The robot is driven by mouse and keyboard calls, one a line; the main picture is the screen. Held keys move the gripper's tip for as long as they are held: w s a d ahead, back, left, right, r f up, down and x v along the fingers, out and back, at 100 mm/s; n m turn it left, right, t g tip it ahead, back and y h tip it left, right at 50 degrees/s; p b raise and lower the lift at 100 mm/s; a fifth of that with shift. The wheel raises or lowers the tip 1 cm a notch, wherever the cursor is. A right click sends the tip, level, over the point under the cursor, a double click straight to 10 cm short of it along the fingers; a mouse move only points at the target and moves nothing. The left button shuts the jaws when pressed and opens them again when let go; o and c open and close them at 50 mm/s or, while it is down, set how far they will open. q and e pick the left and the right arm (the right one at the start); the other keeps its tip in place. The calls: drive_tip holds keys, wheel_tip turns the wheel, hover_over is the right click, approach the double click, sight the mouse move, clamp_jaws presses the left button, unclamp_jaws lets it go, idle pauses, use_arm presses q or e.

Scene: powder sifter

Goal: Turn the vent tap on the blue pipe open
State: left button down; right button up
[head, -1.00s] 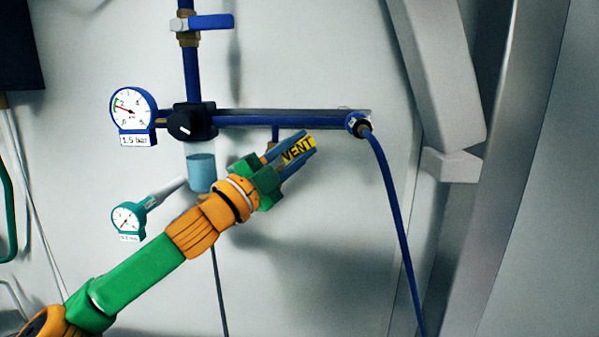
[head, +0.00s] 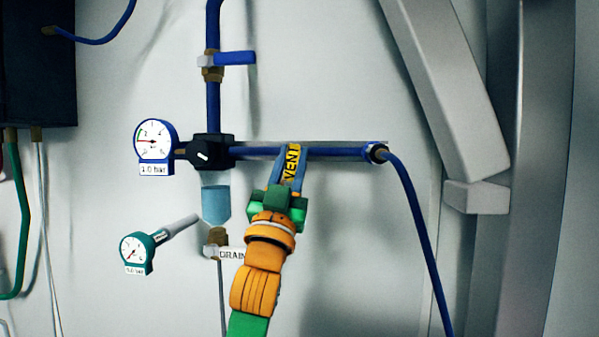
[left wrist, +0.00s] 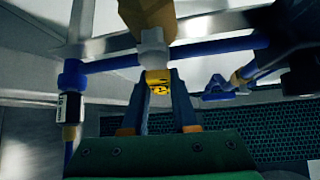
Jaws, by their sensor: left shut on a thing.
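The blue pipe (head: 270,151) runs level across the wall. The vent tap's yellow lever (head: 292,162), labelled VENT, stands just below it, steep and nearly upright in the head view. My left gripper (head: 290,178) comes from below and is shut on this lever, with one blue finger along each side. The left wrist view shows the yellow lever (left wrist: 160,86) between the fingers, below a pale fitting (left wrist: 152,48) and a brass-coloured body (left wrist: 147,18). The fingers hide part of the lever. My right gripper is not in view.
A gauge (head: 154,140) labelled 1.0 bar and a black knob (head: 208,153) sit left of the lever. A blue-handled valve (head: 235,58) is above. A clear bowl (head: 216,204), a drain label (head: 231,254) and a teal gauge (head: 137,251) are lower left. A blue hose (head: 413,205) hangs right.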

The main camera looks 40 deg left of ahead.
sight(286, 168)
use_arm(q)
drive_tip(key=shift+s+a+r+n+g+y+b, duration=0.15)
drive_tip(key=shift+n+g+y, duration=0.3)
drive_tip(key=shift+n+y, duration=0.6)
drive_tip(key=shift+s+a+f+n+g+y+b, duration=0.15)
drive_tip(key=shift+n+g+y, duration=0.3)
drive_tip(key=shift+n+y, duration=0.55)
drive_tip(key=shift+r+n, duration=0.15)
drive_tip(key=shift+n, duration=0.1)
drive_tip(key=c, duration=0.7)
unclamp_jaws()
drive_tip(key=shift+w+a, duration=0.15)
drive_tip(key=shift+f, duration=0.2)
drive_tip(key=b+v, duration=0.4)
drive_tip(key=v, duration=0.2)
drive_tip(key=shift+f, duration=0.2)
drive_tip(key=shift+s+d+f, duration=0.15)
drive_tip(key=shift+s+d, duration=0.05)
drive_tip(key=shift+s, duration=0.1)
